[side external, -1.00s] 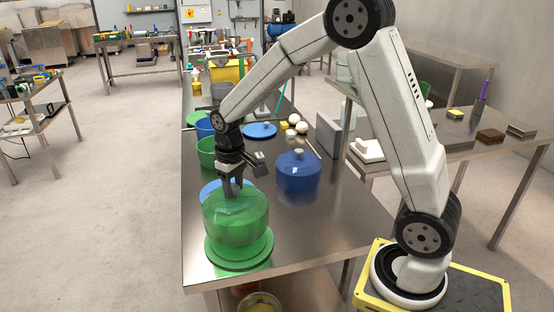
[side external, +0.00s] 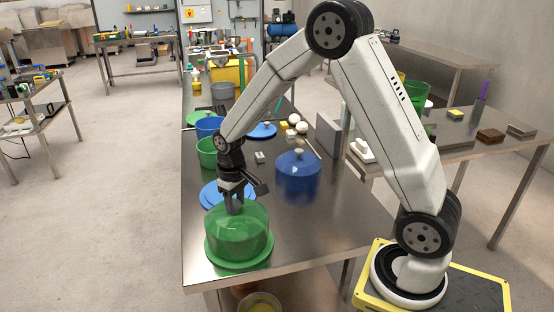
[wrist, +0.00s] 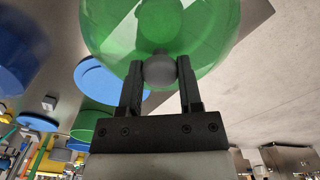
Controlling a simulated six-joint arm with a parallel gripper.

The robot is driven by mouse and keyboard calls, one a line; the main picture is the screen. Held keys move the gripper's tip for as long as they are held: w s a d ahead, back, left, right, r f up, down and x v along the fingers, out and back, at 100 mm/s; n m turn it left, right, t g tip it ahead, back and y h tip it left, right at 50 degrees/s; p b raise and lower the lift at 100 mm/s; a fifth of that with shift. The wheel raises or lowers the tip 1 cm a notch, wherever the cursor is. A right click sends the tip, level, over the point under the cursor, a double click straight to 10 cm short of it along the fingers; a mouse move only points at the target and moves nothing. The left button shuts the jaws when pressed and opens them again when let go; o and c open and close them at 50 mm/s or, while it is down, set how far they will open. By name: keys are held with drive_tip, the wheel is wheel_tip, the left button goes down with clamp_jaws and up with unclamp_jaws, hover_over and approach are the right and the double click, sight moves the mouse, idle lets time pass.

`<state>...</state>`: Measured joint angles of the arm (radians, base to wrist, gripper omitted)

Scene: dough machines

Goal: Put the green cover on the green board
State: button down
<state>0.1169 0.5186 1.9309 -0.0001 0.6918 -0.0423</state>
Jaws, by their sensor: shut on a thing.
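The green cover (side external: 238,233) is a see-through green dome with a grey knob on top. The green board (side external: 212,258) is a flat round green disc near the front edge of the steel table. My gripper (side external: 235,205) is above the cover and shut on its knob (wrist: 160,71). The cover sits over the board, upright as far as I can see. In the side view I cannot tell whether its rim touches the board.
A blue board (side external: 212,193) lies just behind the cover. A blue cover (side external: 298,171) stands to the right. Green and blue bowls (side external: 207,146) (side external: 208,126) stand farther back on the left. The table is clear to the front right.

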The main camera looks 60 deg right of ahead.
drive_tip(key=shift+f, duration=1)
idle(0.4)
idle(0.5)
drive_tip(key=shift+c, duration=1)
unclamp_jaws()
drive_tip(key=shift+r, duration=0.1)
drive_tip(key=shift+r, duration=3.9)
